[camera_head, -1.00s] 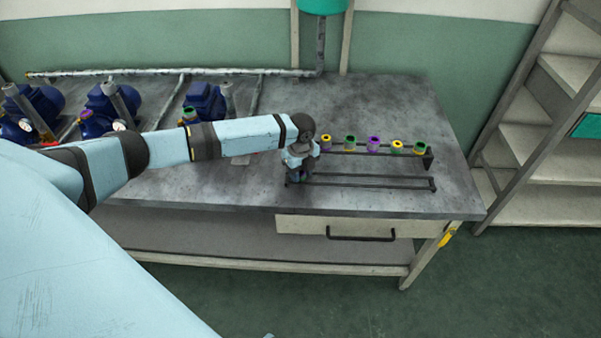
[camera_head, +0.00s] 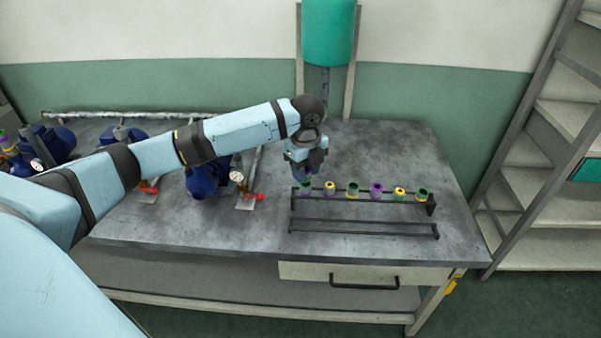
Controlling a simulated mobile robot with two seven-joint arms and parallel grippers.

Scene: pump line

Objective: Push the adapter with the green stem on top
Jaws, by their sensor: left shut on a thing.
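My left gripper (camera_head: 303,176) is shut on an adapter (camera_head: 305,190) with green on top and purple below. It is at the left end of the rack's back row; I cannot tell whether the adapter rests in the rack. Several other adapters stand in that row: yellow and purple (camera_head: 330,188), green and yellow (camera_head: 353,189), purple and green (camera_head: 376,188), yellow and purple (camera_head: 399,194), and green at the right end (camera_head: 421,195). My right gripper is not in view.
The black rack (camera_head: 365,235) has a bare front rail. Blue pumps (camera_head: 205,182) with gauges and red handles (camera_head: 253,196) stand on the left of the workbench (camera_head: 390,150). A teal tank (camera_head: 328,35) hangs behind. Shelves (camera_head: 560,130) stand at right.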

